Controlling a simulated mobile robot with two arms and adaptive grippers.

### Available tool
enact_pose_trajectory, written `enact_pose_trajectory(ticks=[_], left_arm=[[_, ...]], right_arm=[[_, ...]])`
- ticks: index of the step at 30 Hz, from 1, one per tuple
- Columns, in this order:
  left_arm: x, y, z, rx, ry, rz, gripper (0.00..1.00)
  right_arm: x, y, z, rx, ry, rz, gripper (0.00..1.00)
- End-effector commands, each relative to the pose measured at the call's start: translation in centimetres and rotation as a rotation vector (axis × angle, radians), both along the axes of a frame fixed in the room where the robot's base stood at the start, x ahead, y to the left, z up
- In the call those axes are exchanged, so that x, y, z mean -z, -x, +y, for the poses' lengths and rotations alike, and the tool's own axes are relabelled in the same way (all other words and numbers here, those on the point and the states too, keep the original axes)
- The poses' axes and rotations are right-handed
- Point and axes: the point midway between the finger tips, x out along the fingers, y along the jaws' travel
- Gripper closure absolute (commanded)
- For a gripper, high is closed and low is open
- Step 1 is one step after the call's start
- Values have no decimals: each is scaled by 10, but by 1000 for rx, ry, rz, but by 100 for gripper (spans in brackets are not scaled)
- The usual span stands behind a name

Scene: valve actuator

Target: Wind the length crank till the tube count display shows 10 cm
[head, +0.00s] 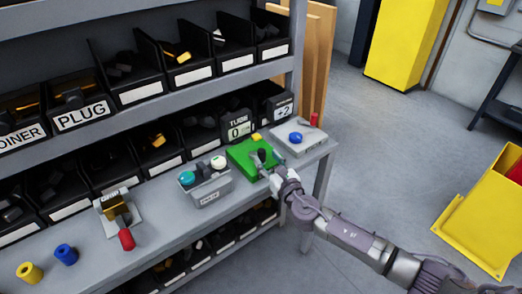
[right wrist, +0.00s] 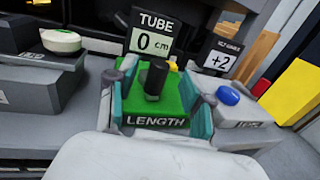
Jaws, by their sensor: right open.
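The length crank is a black upright knob (right wrist: 155,78) on a green base (right wrist: 168,122) marked LENGTH. In the head view the green base (head: 240,158) sits near the right end of the bench. The tube display (right wrist: 154,40) behind it reads 0 cm; it also shows in the head view (head: 237,128). My right gripper (right wrist: 160,92) is open, with one teal-padded finger on each side of the black knob, apart from it. In the head view my right gripper (head: 265,165) reaches in from the lower right. My left gripper is not in view.
Right of the crank is a grey box with a blue button (head: 296,137) and a red-topped post (head: 314,119). A +2 display (right wrist: 218,58) stands behind. Left is a grey box (head: 205,186) with teal and white buttons. A red-handled device (head: 126,238) stands farther left.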

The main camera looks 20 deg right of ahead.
Motion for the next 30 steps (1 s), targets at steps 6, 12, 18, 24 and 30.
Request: enact_pose_trajectory(ticks=[6, 12, 18, 24, 30], left_arm=[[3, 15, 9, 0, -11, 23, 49], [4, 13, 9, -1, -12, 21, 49], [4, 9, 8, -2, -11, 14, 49], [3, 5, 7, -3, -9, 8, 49], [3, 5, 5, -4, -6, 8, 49]], right_arm=[[1, -35, 5, 2, -1, -1, 49], [1, -46, 7, 0, 0, 0, 49], [1, -46, 7, 0, 0, 1, 49], [1, -46, 7, 0, 0, 1, 72], [1, -46, 7, 1, 0, 1, 100]])
